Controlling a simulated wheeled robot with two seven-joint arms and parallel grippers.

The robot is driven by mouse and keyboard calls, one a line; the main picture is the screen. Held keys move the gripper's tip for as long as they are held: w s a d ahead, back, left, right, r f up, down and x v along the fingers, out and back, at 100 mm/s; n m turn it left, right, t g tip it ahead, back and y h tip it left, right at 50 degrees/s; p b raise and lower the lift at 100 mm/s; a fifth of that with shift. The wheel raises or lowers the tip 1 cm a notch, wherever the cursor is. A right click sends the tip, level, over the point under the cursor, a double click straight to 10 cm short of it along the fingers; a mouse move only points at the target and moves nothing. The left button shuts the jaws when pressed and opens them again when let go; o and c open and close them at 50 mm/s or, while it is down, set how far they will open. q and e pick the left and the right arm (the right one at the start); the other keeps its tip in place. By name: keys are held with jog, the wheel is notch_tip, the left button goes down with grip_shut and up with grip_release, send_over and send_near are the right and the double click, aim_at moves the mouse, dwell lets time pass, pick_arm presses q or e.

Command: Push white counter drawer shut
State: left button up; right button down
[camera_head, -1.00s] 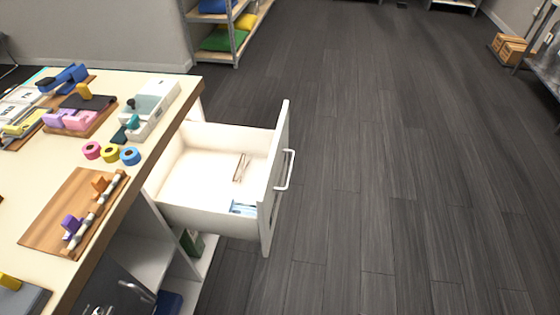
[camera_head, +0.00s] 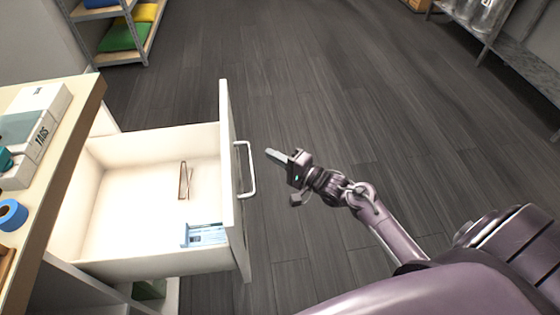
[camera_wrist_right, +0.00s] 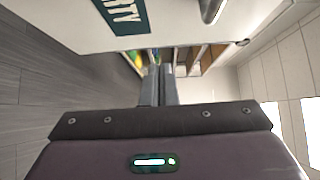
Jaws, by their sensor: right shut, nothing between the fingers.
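The white counter drawer (camera_head: 150,255) stands pulled out from the counter in the head view, its front panel (camera_head: 231,190) facing right with a white bar handle (camera_head: 246,170). Inside lie a small brown-framed item and a light blue packet (camera_head: 206,234). My right gripper (camera_head: 272,154) is to the right of the handle, apart from it, with its fingers together and empty. In the right wrist view its shut fingers (camera_wrist_right: 159,86) point ahead below a white panel with a dark green label and part of a metal handle. My left gripper is not in view.
A shelf with cushions (camera_head: 123,36) stands at the back left. Dark floor right of the drawer is open. A metal rack (camera_head: 500,45) stands far right.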

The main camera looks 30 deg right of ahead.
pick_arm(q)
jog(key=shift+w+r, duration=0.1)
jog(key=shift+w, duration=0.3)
pick_arm(e)
jog(key=w+a, duration=0.5)
jog(key=a, duration=0.1)
jog(key=shift+w, duration=0.3)
jog(key=shift+f, duration=0.1)
